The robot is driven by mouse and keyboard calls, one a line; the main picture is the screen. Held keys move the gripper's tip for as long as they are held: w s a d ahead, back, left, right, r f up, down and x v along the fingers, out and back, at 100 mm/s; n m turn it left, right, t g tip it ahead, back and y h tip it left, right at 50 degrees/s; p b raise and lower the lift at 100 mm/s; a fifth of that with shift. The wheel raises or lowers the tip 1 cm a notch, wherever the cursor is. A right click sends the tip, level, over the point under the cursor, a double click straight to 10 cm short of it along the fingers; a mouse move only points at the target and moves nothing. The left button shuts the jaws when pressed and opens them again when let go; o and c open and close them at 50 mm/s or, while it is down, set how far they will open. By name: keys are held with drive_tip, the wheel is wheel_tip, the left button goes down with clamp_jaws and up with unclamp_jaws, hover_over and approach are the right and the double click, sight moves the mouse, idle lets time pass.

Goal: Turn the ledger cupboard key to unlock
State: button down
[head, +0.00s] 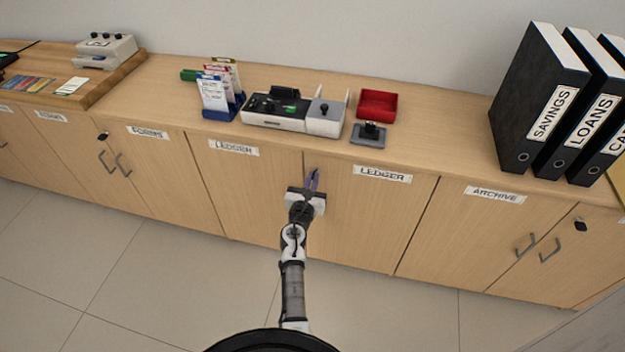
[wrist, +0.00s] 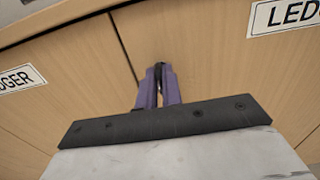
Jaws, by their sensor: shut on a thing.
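The ledger cupboard has a left door (head: 245,193) and a right door (head: 365,220), both shut, each with a LEDGER label. My gripper (head: 313,178) is at the right door, just right of the seam between the doors. In the wrist view, the purple fingers of my gripper (wrist: 159,80) are closed together on a small dark thing at the door face, the key (wrist: 159,70). Most of the key and its lock are hidden by the fingers, so I cannot tell how far the key is turned.
The counter top above holds a leaflet holder (head: 222,98), a grey and white device (head: 290,112), a red tray (head: 377,104) and a stamp (head: 370,133). Black binders (head: 540,100) stand at the right. The floor (head: 180,285) in front is clear.

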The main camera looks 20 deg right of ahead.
drive_tip(key=shift+m, duration=0.4)
drive_tip(key=shift+d+f+m+b, duration=0.1)
drive_tip(key=shift+m+b, duration=2.2)
drive_tip(key=shift+m, duration=1.95)
drive_tip(key=shift+d+f+m+b, duration=0.1)
drive_tip(key=shift+m+b, duration=2.15)
drive_tip(key=shift+m, duration=2)
drive_tip(key=shift+r, duration=0.1)
drive_tip(key=c, duration=1.6)
unclamp_jaws()
drive_tip(key=shift+o, duration=0.2)
drive_tip(key=shift+s, duration=0.1)
